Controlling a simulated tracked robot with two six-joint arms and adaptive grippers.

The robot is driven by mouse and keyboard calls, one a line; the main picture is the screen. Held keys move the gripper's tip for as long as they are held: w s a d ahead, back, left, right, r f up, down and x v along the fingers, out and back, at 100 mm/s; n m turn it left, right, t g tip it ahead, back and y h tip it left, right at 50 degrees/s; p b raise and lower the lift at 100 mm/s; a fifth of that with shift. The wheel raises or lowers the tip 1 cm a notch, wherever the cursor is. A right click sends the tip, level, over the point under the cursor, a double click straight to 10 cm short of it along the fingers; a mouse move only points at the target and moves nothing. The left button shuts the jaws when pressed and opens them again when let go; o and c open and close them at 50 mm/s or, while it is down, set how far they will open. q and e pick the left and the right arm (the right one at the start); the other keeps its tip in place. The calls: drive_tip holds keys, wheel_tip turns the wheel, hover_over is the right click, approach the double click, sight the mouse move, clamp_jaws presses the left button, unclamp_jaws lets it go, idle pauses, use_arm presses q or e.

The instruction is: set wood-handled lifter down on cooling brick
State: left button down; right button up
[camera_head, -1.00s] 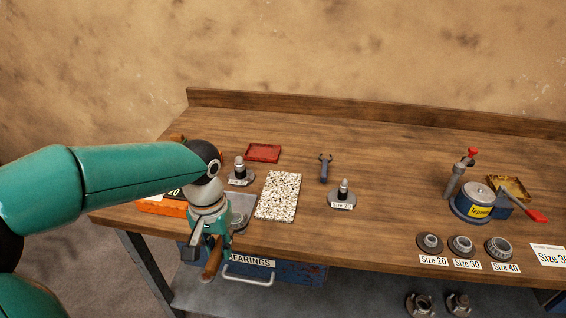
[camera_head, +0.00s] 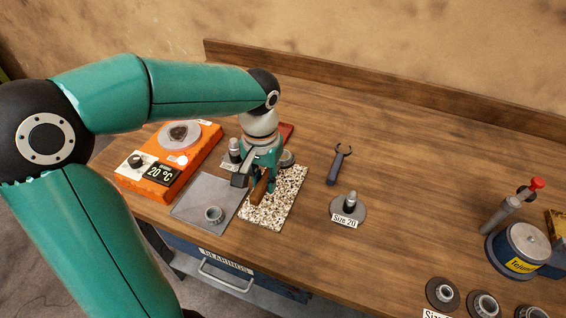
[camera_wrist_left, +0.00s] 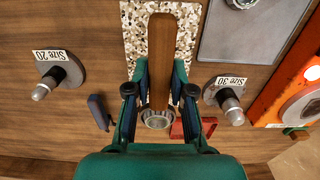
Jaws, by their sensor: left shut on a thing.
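My left gripper (camera_head: 258,178) is shut on the brown wooden handle (camera_head: 262,189) of the lifter, over the speckled cooling brick (camera_head: 286,204). In the left wrist view the handle (camera_wrist_left: 160,55) runs between the two fingers, with the brick (camera_wrist_left: 134,22) behind it. A metal bearing ring (camera_wrist_left: 158,117) shows at the handle's lower end there; part of it also shows beside the gripper in the head view (camera_head: 288,158). I cannot tell whether the lifter touches the brick. My right gripper is not in view.
Left of the brick are a grey plate (camera_head: 200,196) holding a ring (camera_head: 213,214) and an orange heater (camera_head: 147,183) reading 20 °C. A red tray (camera_head: 287,130) is behind.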

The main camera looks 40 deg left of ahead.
use_arm(q)
drive_tip(key=shift+w+a, duration=0.15)
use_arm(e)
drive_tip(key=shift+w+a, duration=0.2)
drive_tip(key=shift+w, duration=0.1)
use_arm(q)
drive_tip(key=shift+f+b, duration=0.2)
drive_tip(key=shift+b, duration=0.25)
drive_tip(key=shift+f+b, duration=1.95)
drive_tip(key=shift+f, duration=0.4)
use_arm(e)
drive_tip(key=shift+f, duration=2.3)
use_arm(q)
drive_tip(key=shift+f, duration=0.35)
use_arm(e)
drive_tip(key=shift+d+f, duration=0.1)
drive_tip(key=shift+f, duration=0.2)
use_arm(q)
drive_tip(key=c, duration=0.9)
unclamp_jaws()
drive_tip(key=shift+r, duration=0.1)
